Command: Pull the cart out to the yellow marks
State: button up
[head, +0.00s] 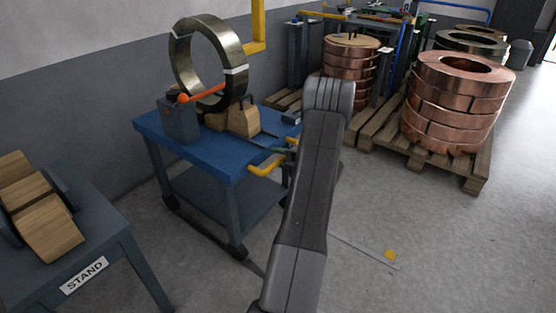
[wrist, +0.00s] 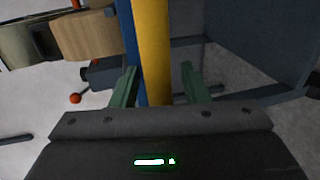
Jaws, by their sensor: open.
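The blue cart (head: 222,151) stands by the wall with a dark metal coil (head: 178,62) upright on its top between wooden blocks (head: 243,121). Its yellow handle (head: 266,169) sticks out at the right end, partly hidden behind my arm. In the wrist view the yellow handle (wrist: 152,45) runs between the two green fingers of my gripper (wrist: 160,85). The fingers are apart, one on each side of the bar; contact is not clear. My arm may hide other marks.
A stand (head: 108,243) with wooden blocks is at the front left. Copper coils (head: 455,105) sit on a wooden pallet (head: 470,182) at the right, with more coils behind. The grey floor at the front right is clear.

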jog(key=shift+a, duration=0.1)
grip_shut()
